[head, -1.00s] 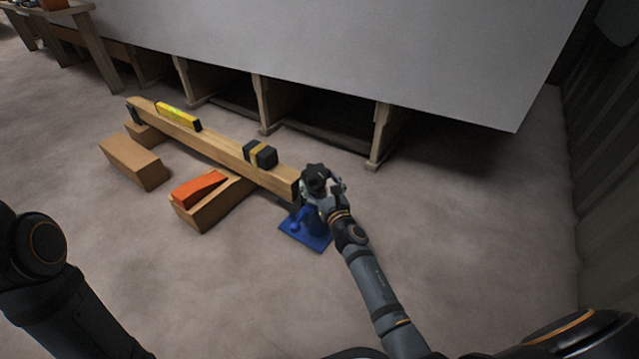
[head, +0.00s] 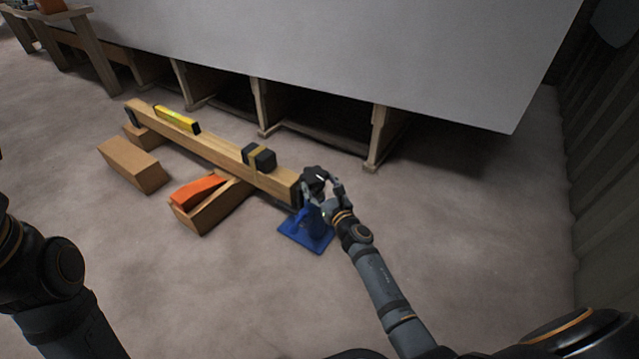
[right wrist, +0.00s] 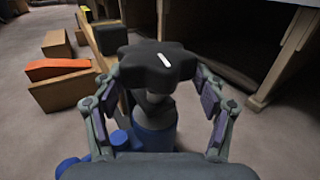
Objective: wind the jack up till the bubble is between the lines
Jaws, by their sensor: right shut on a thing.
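The blue jack (head: 311,226) stands on the floor at the right end of a wooden beam (head: 219,151). Its black lobed knob (right wrist: 158,66) carries a white mark and fills the middle of the right wrist view. My right gripper (head: 325,188) is shut on the knob, with one finger on each side in the right wrist view (right wrist: 158,90). A yellow level (head: 177,119) lies on top of the beam toward its far left end. Its bubble and lines are too small to read. Of my left arm only links show; its gripper is out of view.
An orange wedge (head: 198,190) lies on a wooden block (head: 212,208) near the beam, and another block (head: 133,164) stands left. A large grey panel (head: 330,50) overhangs behind. The front floor is clear.

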